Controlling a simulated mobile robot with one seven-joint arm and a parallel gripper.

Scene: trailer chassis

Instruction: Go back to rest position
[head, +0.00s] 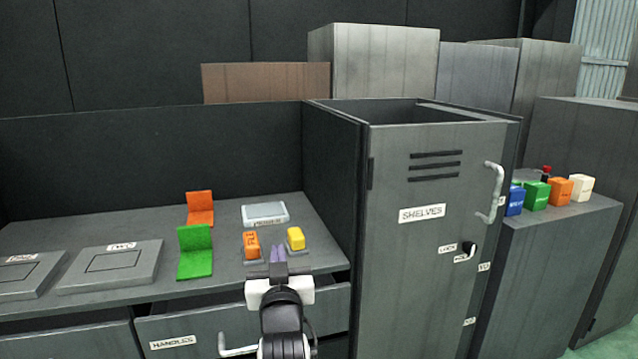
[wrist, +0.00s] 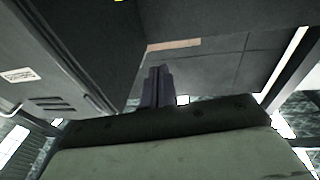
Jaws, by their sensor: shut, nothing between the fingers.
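My gripper (head: 278,254) points up and away from me in the head view, at the front edge of the grey worktop (head: 215,262). Its two dark fingers are together with nothing between them. The fingers also show shut in the wrist view (wrist: 158,84). In the picture, the fingertips are just below an orange block (head: 251,244) and a yellow block (head: 296,238). I cannot tell whether the fingers touch the worktop. The wrist view is tilted, with a labelled dark panel at left.
An open drawer (head: 247,313) lies under the worktop around my arm. The tall SHELVES cabinet (head: 425,250) stands close on the right. Green (head: 195,252) and orange (head: 200,208) angled pieces stand left. Coloured blocks (head: 537,195) sit on a far-right cabinet.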

